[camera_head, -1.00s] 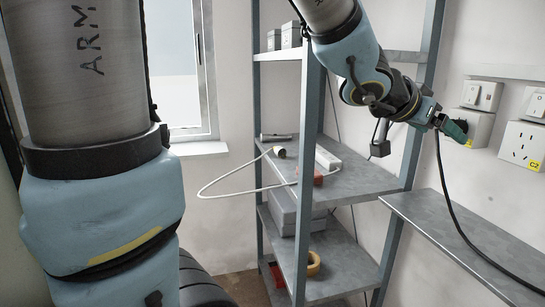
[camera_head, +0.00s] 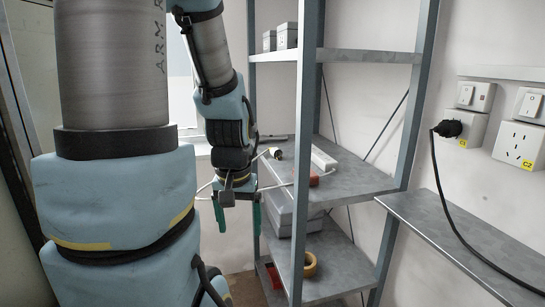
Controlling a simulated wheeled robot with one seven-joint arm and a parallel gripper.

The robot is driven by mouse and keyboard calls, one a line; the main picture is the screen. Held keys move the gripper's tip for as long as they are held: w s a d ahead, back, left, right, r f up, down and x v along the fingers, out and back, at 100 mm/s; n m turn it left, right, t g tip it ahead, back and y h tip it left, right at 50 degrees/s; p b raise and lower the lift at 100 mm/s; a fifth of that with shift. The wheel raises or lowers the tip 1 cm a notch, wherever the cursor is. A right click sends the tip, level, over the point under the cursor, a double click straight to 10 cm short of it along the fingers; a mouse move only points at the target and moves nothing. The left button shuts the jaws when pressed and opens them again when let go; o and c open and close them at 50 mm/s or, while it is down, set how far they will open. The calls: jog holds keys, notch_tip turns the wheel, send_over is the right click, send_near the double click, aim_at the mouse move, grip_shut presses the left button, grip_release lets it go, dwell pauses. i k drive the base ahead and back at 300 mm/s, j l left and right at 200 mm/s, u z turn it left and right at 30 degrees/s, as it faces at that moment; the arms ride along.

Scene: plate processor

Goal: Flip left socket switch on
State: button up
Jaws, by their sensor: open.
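The left socket (camera_head: 477,124) is on the wall at the right, with a black plug (camera_head: 448,128) in it. Its switch box (camera_head: 476,96) sits directly above it. The switch's on or off position is too small to tell. My gripper (camera_head: 238,214) hangs pointing down at the left-centre, far from the wall sockets. Its two green fingers are apart, with nothing visible between them.
The right socket (camera_head: 520,144), marked C2, and its switch box (camera_head: 531,103) are beside the left one. A grey ledge (camera_head: 460,235) runs below. The metal shelf rack (camera_head: 350,185) stands between my gripper and the sockets. A black cable (camera_head: 441,190) hangs from the plug.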

aim_at(467, 91)
jog(key=z, duration=1.2)
